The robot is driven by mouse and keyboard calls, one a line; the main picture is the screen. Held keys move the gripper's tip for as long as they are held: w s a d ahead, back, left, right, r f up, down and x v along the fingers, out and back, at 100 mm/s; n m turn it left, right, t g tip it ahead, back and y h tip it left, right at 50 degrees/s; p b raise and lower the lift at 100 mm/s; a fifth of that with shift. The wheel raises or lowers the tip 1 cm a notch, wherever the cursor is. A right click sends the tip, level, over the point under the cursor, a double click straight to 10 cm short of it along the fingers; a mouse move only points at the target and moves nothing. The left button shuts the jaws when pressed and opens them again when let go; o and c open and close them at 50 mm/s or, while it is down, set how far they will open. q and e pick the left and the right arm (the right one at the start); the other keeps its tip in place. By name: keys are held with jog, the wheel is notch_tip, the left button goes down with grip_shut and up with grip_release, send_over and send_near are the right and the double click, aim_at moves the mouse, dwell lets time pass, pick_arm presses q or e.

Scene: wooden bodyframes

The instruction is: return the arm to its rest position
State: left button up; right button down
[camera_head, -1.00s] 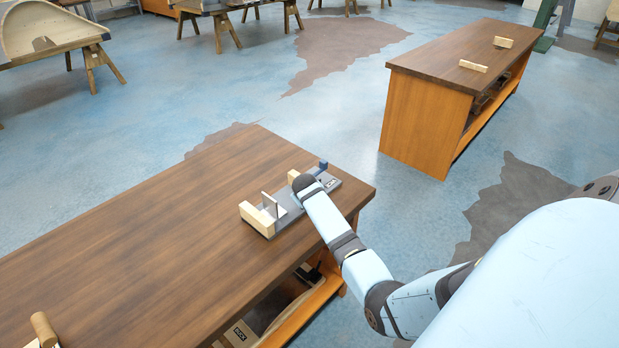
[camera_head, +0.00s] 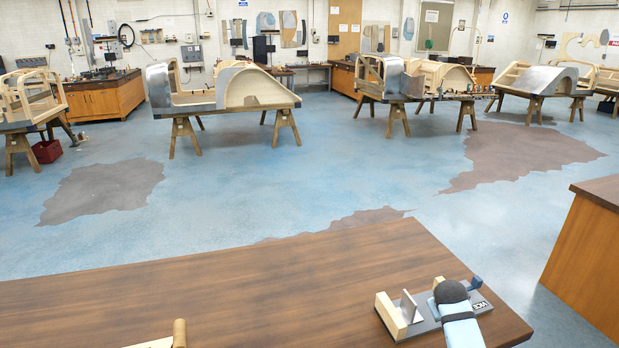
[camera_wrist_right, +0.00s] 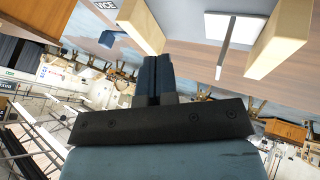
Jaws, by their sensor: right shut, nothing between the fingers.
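My right arm (camera_head: 459,325) enters the head view at the lower right, its dark rounded wrist end over a grey vice fixture. In the wrist view my right gripper (camera_wrist_right: 154,62) is shut and empty, its dark fingers together. The vice (camera_head: 428,318) has a grey base, pale wooden blocks, an upright metal plate and a blue part at its right end. In the wrist view the vice's pale blocks and metal plate (camera_wrist_right: 236,31) show around and beyond the fingers; whether anything touches cannot be told. My left gripper is not in view.
The vice sits near the right end of a dark wooden bench (camera_head: 250,295). A pale wooden piece (camera_head: 160,342) lies at its front edge. Another bench (camera_head: 590,260) stands to the right, with blue floor between. Wooden bodyframes on trestles (camera_head: 225,95) stand further back.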

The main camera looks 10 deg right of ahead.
jog(key=s+a+f+n+t+y+p, duration=0.1)
jog(key=s+a+f+n+t+y, duration=0.2)
jog(key=s+a, duration=0.75)
jog(key=s+a+f+n+t+y, duration=0.1)
jog(key=s+a+f+t+y, duration=0.15)
jog(key=s+a+f, duration=0.6)
jog(key=s+a+r+y, duration=0.3)
jog(key=s+a+r, duration=0.1)
jog(key=s+a, duration=0.6)
jog(key=shift+s+a+r+m, duration=0.25)
jog(key=shift+a+r+m, duration=0.05)
